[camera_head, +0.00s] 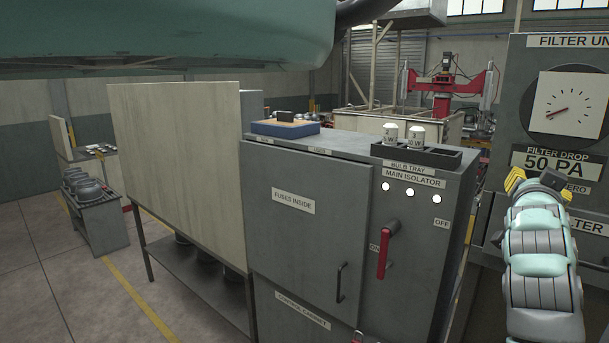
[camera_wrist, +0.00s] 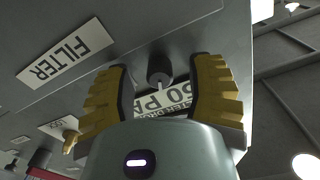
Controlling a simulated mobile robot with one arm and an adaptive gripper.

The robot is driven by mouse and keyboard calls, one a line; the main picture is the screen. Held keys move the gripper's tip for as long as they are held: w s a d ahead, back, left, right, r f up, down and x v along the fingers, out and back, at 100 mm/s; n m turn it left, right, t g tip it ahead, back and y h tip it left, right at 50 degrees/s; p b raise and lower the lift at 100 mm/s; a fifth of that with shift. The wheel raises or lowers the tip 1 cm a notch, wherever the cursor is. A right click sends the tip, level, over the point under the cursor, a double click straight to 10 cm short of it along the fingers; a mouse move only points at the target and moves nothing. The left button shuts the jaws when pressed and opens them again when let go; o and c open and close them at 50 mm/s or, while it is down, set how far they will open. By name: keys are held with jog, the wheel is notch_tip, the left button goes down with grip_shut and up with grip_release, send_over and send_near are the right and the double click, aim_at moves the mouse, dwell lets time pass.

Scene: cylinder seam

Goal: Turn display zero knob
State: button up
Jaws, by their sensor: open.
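A dark round knob (camera_wrist: 159,68) with a pale pointer line shows in the wrist view, between the two yellow fingers of my gripper (camera_wrist: 163,75). The fingers are open, one on each side of it, and a gap shows between each finger and the knob. In the head view my gripper (camera_head: 538,183) is at the filter panel, just below the FILTER DROP 50 PA display (camera_head: 553,163). A label (camera_head: 578,188) ending in "ERO" is partly hidden by the gripper. I cannot clearly make out the knob in the head view.
A square dial gauge (camera_head: 570,105) is above the display on the grey filter panel (camera_head: 522,85). A control cabinet (camera_head: 345,190) with a red isolator handle (camera_head: 388,248) stands to the left. A bulb tray (camera_head: 437,155) and a blue box (camera_head: 285,129) are on top of it.

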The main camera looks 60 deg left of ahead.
grip_shut()
dwell(0.5)
